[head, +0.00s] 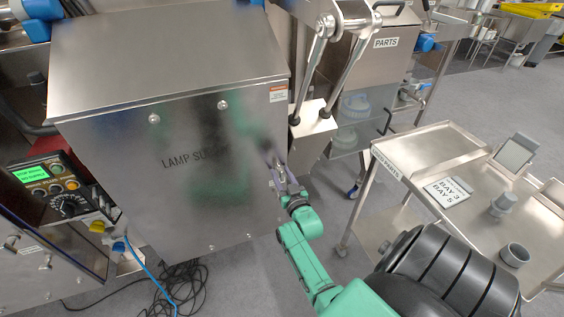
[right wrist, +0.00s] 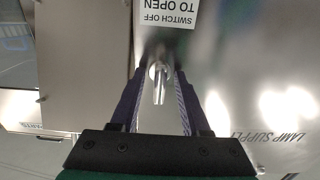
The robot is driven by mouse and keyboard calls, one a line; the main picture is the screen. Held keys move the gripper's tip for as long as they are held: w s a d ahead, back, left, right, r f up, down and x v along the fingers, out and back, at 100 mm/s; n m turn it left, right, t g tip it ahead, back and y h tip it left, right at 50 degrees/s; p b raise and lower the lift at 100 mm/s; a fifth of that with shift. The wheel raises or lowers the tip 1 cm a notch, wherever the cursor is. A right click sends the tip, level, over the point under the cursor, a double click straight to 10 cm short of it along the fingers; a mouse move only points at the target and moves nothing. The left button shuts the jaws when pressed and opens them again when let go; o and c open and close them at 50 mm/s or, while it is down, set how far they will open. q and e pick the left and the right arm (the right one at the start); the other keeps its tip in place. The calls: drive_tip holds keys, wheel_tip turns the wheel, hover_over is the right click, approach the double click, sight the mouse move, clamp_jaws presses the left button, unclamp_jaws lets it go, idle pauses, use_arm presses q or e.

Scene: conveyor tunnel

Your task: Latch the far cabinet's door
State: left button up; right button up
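The big steel cabinet marked LAMP SUPPLY (head: 150,190) fills the left and middle of the head view. Its door looks closed. My right gripper (head: 276,165) reaches this spot on the end of my green arm. In the right wrist view its two dark fingers (right wrist: 163,75) stand either side of the handle, with narrow gaps showing. The fingers partly hide the handle in the head view. My left gripper is out of view.
A steel trolley (head: 412,148) with a "BAY 3 BAY 5" card and grey cups stands at right. A PARTS cabinet (head: 378,70) stands behind. A control panel with a green display (head: 32,174) is at left. Black cables (head: 180,285) lie on the floor.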

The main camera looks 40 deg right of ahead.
drive_tip(key=shift+s+a, duration=0.1)
drive_tip(key=shift+s, duration=0.05)
drive_tip(key=p+v, duration=0.2)
drive_tip(key=v, duration=0.1)
drive_tip(key=p+v, duration=0.2)
drive_tip(key=v, duration=0.1)
drive_tip(key=shift+s+a+r, duration=0.1)
drive_tip(key=shift+s+r, duration=0.15)
drive_tip(key=p, duration=0.3)
approach(283, 176)
drive_tip(key=v, duration=0.3)
drive_tip(key=shift+s+a+f, duration=0.2)
drive_tip(key=shift+s+f, duration=0.05)
drive_tip(key=s+a+f+n+g+y, duration=0.1)
drive_tip(key=s+a+f+g+y, duration=0.2)
drive_tip(key=f, duration=0.6)
drive_tip(key=s+a+f+n+g+y, duration=0.1)
drive_tip(key=a+f+n+g+y, duration=0.15)
drive_tip(key=a+f, duration=0.4)
drive_tip(key=s+f+n+g, duration=0.1)
drive_tip(key=s+f+g, duration=0.4)
drive_tip(key=s, duration=0.5)
drive_tip(key=s+f+n+g, duration=0.2)
drive_tip(key=s+f+g, duration=0.3)
drive_tip(key=s+f, duration=0.5)
drive_tip(key=shift+s+d+f, duration=0.2)
drive_tip(key=shift+s+d, duration=0.1)
drive_tip(key=shift+s, duration=0.2)
